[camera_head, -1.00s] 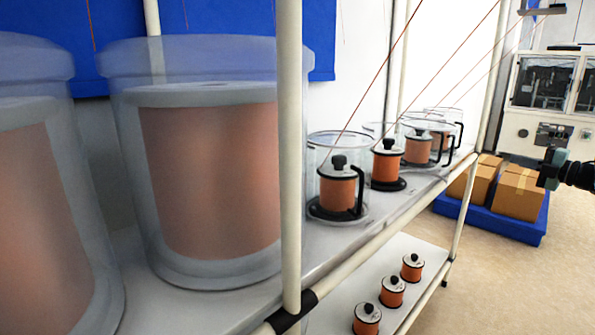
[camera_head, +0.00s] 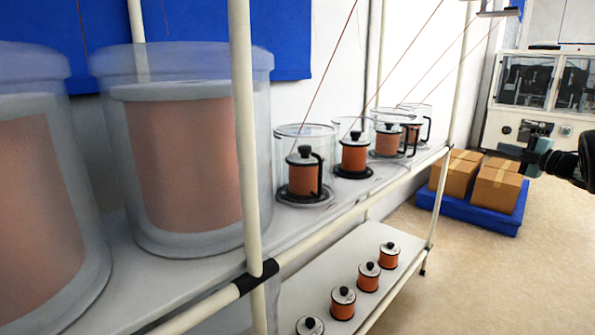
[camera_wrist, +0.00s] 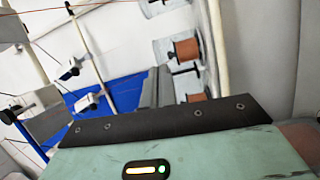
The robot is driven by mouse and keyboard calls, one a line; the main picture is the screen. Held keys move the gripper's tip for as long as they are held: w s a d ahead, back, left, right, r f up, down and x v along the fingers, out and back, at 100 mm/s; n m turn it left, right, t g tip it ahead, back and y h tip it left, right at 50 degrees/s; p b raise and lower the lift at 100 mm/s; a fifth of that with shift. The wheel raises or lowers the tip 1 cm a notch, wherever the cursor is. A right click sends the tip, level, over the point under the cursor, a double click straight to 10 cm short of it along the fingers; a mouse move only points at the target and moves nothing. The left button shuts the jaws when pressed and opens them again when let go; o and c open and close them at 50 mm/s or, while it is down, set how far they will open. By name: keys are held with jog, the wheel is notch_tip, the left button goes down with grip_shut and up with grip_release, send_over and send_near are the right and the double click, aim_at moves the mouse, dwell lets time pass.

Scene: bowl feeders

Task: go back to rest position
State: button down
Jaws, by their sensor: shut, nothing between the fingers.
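My gripper (camera_head: 512,152) is at the right of the head view, in the open space right of the rack. It is pointing left and is apart from everything. In the wrist view its two dark fingers (camera_wrist: 158,85) lie side by side, shut, with nothing between them.
A rack's upper shelf (camera_head: 225,275) bears large clear drums (camera_head: 185,170) and several clear feeders (camera_head: 304,180) with orange spools. Several orange spools (camera_head: 369,277) stand on the lower shelf. Cartons (camera_head: 496,188) on a blue pallet (camera_head: 470,213) and a white machine stand behind. The right floor is clear.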

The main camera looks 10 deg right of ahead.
jog(key=w+a+r+m+h, duration=0.2)
jog(key=a+r+m+h, duration=0.2)
jog(key=a+m+h, duration=0.55)
jog(key=s+a+f+m+g, duration=0.55)
jog(key=s+a+m, duration=0.2)
jog(key=a, duration=0.25)
jog(key=s+a+f+m+g+y, duration=0.1)
jog(key=s+a+f+g, duration=0.25)
jog(key=s+a, duration=0.5)
jog(key=s+a+f+m+g+y, duration=0.15)
jog(key=s+a+f+g, duration=0.35)
jog(key=s, duration=0.6)
jog(key=s+a+f+m+g+y, duration=0.1)
jog(key=s+a+f+m, duration=0.15)
jog(key=s+a, duration=0.6)
jog(key=s+a+n+g, duration=0.2)
jog(key=s+a+n, duration=0.6)
jog(key=s+a, duration=0.8)
notch_tip(320, 180, up, 21)
jog(key=w+a+p, duration=0.1)
jog(key=a+p, duration=0.1)
jog(key=p, duration=1.8)
jog(key=shift+w+r+n, duration=0.15)
jog(key=shift+n, duration=0.15)
